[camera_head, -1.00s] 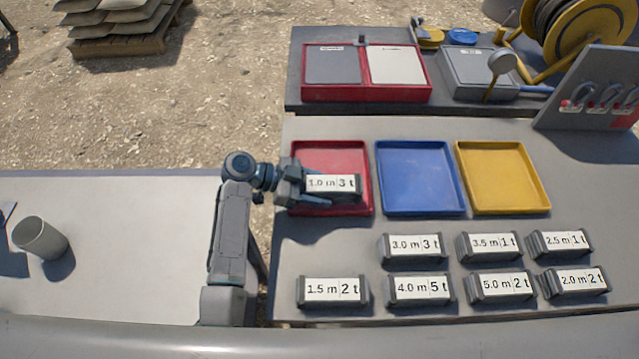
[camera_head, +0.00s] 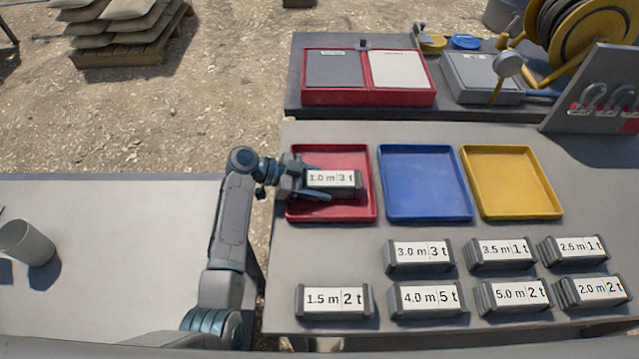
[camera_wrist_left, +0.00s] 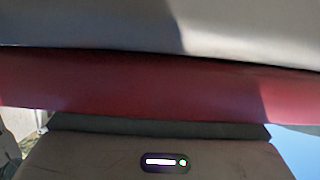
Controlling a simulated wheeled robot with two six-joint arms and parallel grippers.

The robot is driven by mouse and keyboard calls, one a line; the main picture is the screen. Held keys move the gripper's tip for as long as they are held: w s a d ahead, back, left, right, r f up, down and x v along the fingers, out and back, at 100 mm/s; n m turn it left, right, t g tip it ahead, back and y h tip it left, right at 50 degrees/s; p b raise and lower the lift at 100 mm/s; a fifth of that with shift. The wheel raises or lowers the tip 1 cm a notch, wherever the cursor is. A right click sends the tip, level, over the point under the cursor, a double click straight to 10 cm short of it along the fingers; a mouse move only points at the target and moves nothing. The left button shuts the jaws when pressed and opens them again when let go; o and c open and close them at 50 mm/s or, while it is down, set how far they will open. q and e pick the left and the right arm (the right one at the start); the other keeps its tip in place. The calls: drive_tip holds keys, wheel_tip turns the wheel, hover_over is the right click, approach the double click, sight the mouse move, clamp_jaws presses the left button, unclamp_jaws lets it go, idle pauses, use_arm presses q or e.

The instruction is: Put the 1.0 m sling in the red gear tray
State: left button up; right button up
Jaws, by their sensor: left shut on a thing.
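The 1.0 m sling (camera_head: 333,179) is a dark bundle with a white label reading 1.0 m 3 t. My left gripper (camera_head: 312,182) is shut on it, reaching in from the left over the red gear tray (camera_head: 340,211). The sling is within the tray's outline in the head view; I cannot tell whether it touches the tray floor. In the left wrist view a grey surface fills the top, with a red band (camera_wrist_left: 150,85) of the tray below it. My right gripper is not in view.
A blue tray (camera_head: 425,185) and a yellow tray (camera_head: 512,183) stand to the right. Several other labelled slings, such as the 1.5 m one (camera_head: 334,299), lie in front. A red two-lid box (camera_head: 368,97) stands behind. A cup (camera_head: 27,243) stands on the left table.

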use_arm(q)
drive_tip(key=o, duration=1.2)
drive_tip(key=shift+f, duration=0.1)
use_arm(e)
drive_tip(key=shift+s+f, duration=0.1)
use_arm(q)
drive_tip(key=shift+r, duration=0.2)
drive_tip(key=p+v, duration=0.2)
drive_tip(key=v, duration=0.8)
drive_tip(key=shift+a, duration=0.25)
drive_tip(key=shift+v, duration=0.8)
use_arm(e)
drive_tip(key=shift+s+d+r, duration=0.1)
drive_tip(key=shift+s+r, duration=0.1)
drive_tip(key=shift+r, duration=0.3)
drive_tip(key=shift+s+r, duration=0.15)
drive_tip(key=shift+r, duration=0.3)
